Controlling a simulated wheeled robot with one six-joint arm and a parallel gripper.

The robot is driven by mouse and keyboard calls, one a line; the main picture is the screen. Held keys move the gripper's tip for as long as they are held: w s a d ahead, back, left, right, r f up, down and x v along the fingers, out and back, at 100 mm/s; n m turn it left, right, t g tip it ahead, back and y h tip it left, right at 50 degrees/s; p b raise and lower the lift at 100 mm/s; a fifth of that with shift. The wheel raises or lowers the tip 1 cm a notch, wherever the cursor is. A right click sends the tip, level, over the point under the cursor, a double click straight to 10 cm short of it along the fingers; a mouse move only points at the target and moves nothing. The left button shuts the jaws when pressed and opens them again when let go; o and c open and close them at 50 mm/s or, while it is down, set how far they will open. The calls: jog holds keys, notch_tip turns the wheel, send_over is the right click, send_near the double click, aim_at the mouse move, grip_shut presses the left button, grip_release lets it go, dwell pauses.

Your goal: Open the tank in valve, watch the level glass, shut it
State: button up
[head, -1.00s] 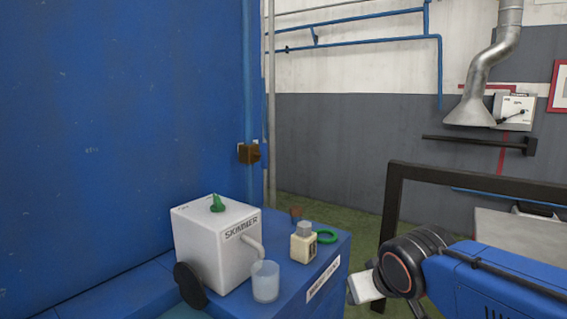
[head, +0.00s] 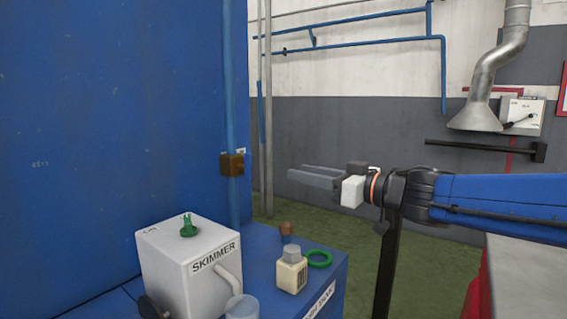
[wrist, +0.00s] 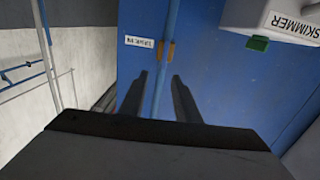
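A brown-orange valve (head: 232,164) sits on the thin vertical blue pipe (head: 230,90) beside the blue tank wall. In the wrist view the valve (wrist: 166,52) shows as two orange-brown pieces on the pipe, with a white label (wrist: 139,42) beside it, upside down and hard to read. My gripper (head: 291,174) points left at about the valve's height, to its right and apart from it. In the wrist view my gripper's (wrist: 160,79) two dark fingers stand apart with nothing between them, and the valve lies beyond their tips. I cannot make out a level glass.
A white skimmer box (head: 185,262) with a green knob (head: 189,227) stands on the blue cabinet. A cream bottle (head: 291,273), a green ring (head: 320,259) and a translucent cup (head: 242,307) are near it. A black post (head: 385,270) stands below my arm.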

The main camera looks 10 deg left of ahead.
aim_at(251, 164)
jog(key=shift+g, duration=0.4)
jog(key=x, duration=1.7)
jog(key=shift+s+a+r, duration=0.1)
jog(key=shift+a+r, duration=0.15)
jog(key=shift+n, duration=0.3)
grip_shut()
